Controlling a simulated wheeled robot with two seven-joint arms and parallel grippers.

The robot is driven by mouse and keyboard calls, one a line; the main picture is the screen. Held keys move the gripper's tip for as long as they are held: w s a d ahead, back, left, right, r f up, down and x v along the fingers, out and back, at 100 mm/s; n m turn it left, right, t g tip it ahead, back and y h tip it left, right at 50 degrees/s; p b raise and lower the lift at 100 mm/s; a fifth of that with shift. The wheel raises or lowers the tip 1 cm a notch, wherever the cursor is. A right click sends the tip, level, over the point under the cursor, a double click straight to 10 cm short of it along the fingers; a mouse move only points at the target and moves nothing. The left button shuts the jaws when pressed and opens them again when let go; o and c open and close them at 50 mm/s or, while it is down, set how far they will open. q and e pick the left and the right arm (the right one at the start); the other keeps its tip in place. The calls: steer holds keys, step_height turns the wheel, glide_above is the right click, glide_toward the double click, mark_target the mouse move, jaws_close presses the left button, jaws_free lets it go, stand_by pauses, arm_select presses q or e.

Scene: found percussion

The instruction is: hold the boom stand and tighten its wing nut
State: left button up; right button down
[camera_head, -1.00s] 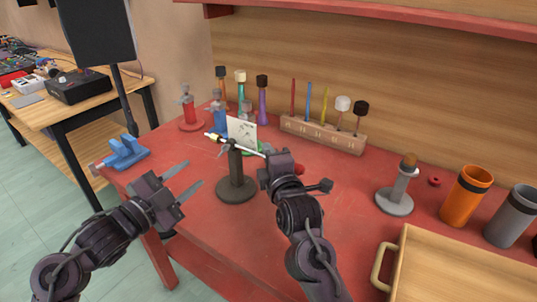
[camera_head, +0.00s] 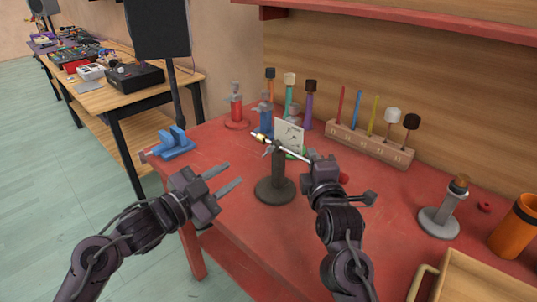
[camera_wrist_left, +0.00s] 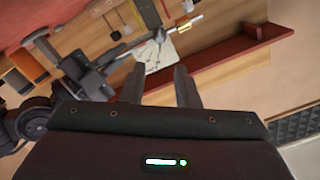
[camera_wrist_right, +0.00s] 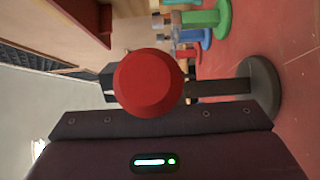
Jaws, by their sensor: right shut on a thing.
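The boom stand (camera_head: 277,175) has a round dark base, an upright dark post and a thin silver boom with a brass-coloured tip (camera_head: 259,137). It stands upright on the red bench. A small grey wing nut (camera_head: 268,151) shows beside the clamp atop the post. My right gripper (camera_head: 318,163) is shut at the boom's right end; a red round knob (camera_wrist_right: 148,82) hides its fingertips in the right wrist view. My left gripper (camera_head: 236,173) is open and empty, left of the post and apart from it. The left wrist view shows the boom (camera_wrist_left: 184,26) beyond its fingers.
A white card (camera_head: 289,135) stands behind the boom. Several mallets and a wooden rack (camera_head: 368,147) are behind. A blue vise (camera_head: 174,145) is at the left edge. A grey stand (camera_head: 439,222), an orange cup (camera_head: 515,230) and a wooden tray (camera_head: 480,280) are right.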

mark_target(264, 153)
arm_select(q)
steer(key=shift+n, duration=0.6)
steer(key=x, duration=1.1)
steer(key=shift+w+d+f, duration=0.1)
steer(key=shift+w+d, duration=0.1)
steer(key=shift+d, duration=0.05)
jaws_close()
